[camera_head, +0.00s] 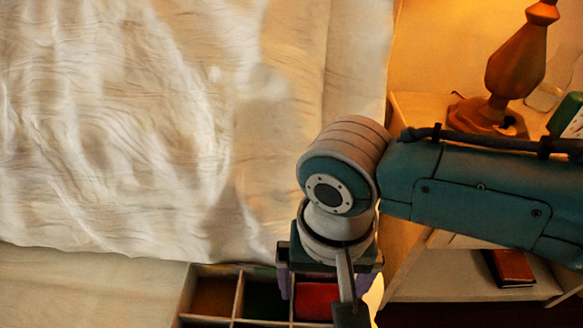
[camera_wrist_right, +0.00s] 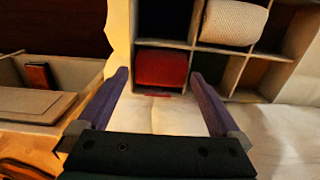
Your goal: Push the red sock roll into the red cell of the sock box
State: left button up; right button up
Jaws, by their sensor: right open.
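The sock box (camera_head: 187,294) stands at the bottom of the head view, cut off by the frame edge. What looks like the red sock roll (camera_wrist_right: 161,69) lies in its red corner cell in the wrist view; red also shows under my gripper in the head view (camera_head: 313,299). I cannot tell how deep it sits. My right gripper (camera_wrist_right: 168,85) is open and empty, its purple fingers pointing at the box, one to each side of the red cell in the picture. In the head view the wrist partly hides this cell. My left gripper is not in view.
A white sock roll (camera_wrist_right: 234,22) lies in another cell. Brown (camera_head: 213,297) and green (camera_head: 264,299) cells look empty. A nightstand (camera_head: 440,262) with a lamp (camera_head: 515,62) and a red book (camera_head: 510,267) stands at the right.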

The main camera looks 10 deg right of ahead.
notch_tip(320, 180, up, 10)
jog(key=p, duration=0.4)
dwell(0.5)
jog(key=s+r+n+t+y+p, duration=0.1)
jog(key=s+r+n+p, duration=0.1)
jog(key=s+r+p, duration=0.3)
jog(key=s+r+n+t+y+p, duration=0.1)
jog(key=s+r+n+y+p, duration=0.15)
jog(key=r+p, duration=0.35)
jog(key=s+d+r+t+h+p, duration=0.25)
jog(key=s+d+r+p, duration=0.2)
jog(key=d+r, duration=0.4)
notch_tip(320, 180, up, 37)
jog(key=p, duration=3.6)
jog(key=shift+d+r+n+g+h+p, duration=0.15)
jog(key=shift+d+n+g+h+p, duration=0.2)
jog(key=shift+d+g+h, duration=0.1)
